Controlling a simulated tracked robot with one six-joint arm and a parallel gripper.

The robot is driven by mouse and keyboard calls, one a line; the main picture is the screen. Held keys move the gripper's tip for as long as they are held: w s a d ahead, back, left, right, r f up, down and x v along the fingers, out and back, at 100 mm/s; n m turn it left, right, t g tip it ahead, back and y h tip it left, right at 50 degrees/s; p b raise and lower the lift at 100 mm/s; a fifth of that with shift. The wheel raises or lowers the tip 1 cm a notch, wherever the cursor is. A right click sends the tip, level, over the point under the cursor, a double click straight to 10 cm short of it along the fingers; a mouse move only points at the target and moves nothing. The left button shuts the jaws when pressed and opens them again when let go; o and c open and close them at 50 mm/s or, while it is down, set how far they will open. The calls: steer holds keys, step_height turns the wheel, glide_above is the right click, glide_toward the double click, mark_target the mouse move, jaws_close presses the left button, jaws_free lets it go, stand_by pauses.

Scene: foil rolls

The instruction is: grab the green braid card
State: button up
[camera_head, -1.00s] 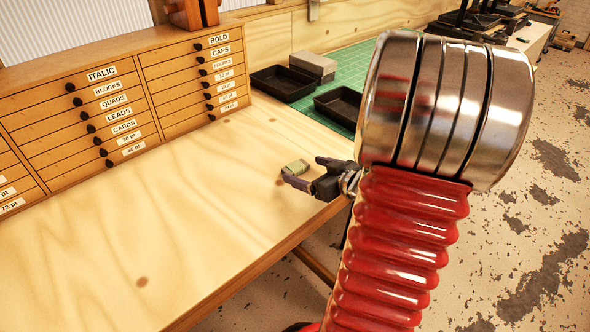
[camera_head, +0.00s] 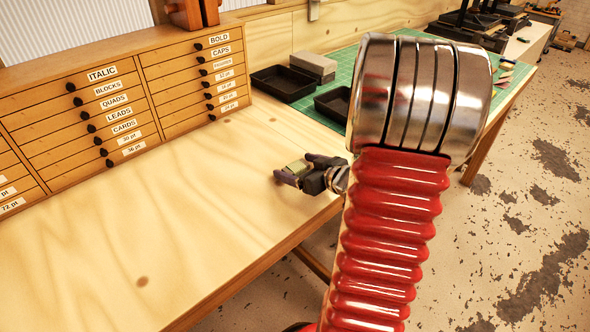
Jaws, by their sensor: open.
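The green braid card (camera_head: 297,166) is a small, pale olive-green piece on the light wooden bench top, near the bench's front right edge. My gripper (camera_head: 295,169) is open at the card, reaching in from the right with dark fingers. One finger shows on the near side of the card and the other on its far right side, so the card appears to lie between them. Part of the card is hidden by the fingers. I cannot tell whether either finger touches it.
A wooden drawer cabinet (camera_head: 120,110) with labelled drawers stands along the back left. Black trays (camera_head: 283,83) and a grey box (camera_head: 313,66) sit behind the gripper, by a green cutting mat (camera_head: 345,68). The bench (camera_head: 190,215) is clear to the left. My red arm covers the right.

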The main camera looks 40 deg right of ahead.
mark_target(297, 167)
steer(key=shift+c, duration=0.5)
steer(key=c, duration=1)
steer(key=shift+r, duration=5)
